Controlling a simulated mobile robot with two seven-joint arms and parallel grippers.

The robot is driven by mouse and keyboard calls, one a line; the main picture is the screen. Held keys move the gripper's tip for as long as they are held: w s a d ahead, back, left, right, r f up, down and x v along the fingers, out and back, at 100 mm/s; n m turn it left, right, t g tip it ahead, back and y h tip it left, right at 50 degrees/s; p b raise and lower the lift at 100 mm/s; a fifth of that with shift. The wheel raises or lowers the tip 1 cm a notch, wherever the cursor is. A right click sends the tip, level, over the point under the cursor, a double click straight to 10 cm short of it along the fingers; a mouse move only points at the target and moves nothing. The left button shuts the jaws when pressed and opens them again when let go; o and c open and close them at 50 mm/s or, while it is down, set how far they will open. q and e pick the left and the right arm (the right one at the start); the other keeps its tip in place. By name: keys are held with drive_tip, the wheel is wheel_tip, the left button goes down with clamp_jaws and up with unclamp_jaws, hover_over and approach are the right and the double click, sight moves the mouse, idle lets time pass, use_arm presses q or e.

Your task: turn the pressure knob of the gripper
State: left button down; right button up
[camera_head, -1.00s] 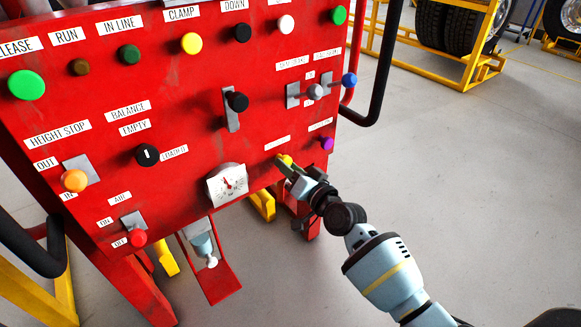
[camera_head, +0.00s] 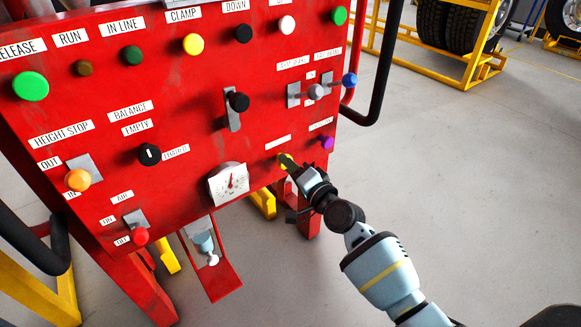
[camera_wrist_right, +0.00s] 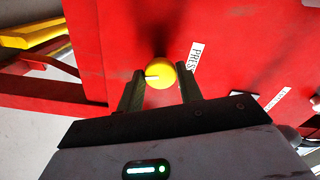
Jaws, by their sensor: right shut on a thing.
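The yellow pressure knob (camera_head: 284,158) sits low on the right of the red panel, mostly covered by my gripper in the head view. In the right wrist view the round yellow knob (camera_wrist_right: 160,75) shows a white mark, beside a label (camera_wrist_right: 196,56) that begins "PRES". My right gripper (camera_head: 287,162) is at the panel, shut on the knob; the wrist view shows one finger on each side of it. The dial gauge (camera_head: 228,184) is left of the knob, its needle pointing about upward. My left gripper is out of view.
The red panel (camera_head: 200,110) carries several coloured buttons and levers. A purple knob (camera_head: 327,143) is close to the right of my gripper. A black handle bar (camera_head: 383,75) curves along the panel's right side.

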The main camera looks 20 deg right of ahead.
drive_tip(key=o, duration=1)
drive_tip(key=p+v, duration=0.1)
drive_tip(key=v, duration=0.7)
drive_tip(key=shift+p, duration=0.4)
